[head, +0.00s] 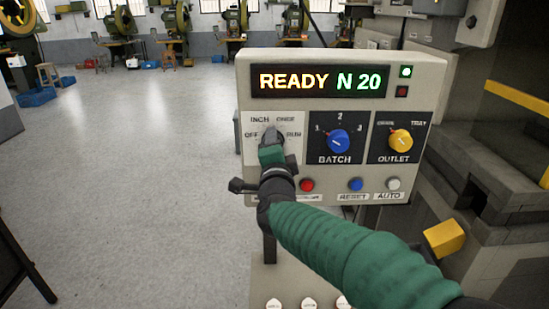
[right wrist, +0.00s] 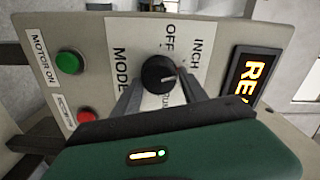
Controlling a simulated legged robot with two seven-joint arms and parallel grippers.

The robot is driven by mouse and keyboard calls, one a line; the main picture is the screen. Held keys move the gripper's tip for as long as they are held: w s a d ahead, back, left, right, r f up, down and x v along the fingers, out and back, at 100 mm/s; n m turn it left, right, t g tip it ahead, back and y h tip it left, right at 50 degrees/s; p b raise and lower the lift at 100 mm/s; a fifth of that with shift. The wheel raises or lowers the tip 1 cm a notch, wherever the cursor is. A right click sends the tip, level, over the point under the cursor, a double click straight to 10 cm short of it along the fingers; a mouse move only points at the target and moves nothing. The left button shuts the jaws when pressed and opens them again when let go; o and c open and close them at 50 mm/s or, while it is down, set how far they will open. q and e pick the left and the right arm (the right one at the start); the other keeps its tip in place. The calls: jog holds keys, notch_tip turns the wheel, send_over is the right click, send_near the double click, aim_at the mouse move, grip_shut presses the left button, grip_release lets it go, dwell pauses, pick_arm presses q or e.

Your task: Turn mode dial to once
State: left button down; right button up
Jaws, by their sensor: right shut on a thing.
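The mode dial (right wrist: 158,72) is a round black knob on the grey control panel (head: 342,62). It is largely covered by my right gripper (head: 272,138) in the head view. In the right wrist view, the two fingers of my right gripper (right wrist: 159,84) stand on either side of the knob and are shut on it. A light mark on the knob points toward the display side, roughly near INCH; the exact position is unclear. The OFF, INCH, ONCE and RUN labels show around the dial in the head view. My left gripper is not in view.
The blue batch dial (head: 338,141) and yellow outlet dial (head: 400,140) sit right of the mode dial. Red (head: 307,185), blue (head: 355,184) and white (head: 393,184) buttons lie below. The display (head: 320,81) reads READY N 20. Open floor lies left.

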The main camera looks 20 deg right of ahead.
jog(key=m+b, duration=0.2)
jog(key=m, duration=0.1)
jog(key=m+b, duration=0.2)
jog(key=f+m+b, duration=0.1)
jog(key=m+b, duration=0.1)
jog(key=m, duration=0.1)
jog(key=shift+m+b, duration=0.3)
jog(key=shift+a, duration=0.1)
dwell(0.4)
jog(key=o, duration=1.1)
jog(key=shift+o, duration=1.2)
jog(key=shift+w+r, duration=0.1)
jog(key=shift+w, duration=0.05)
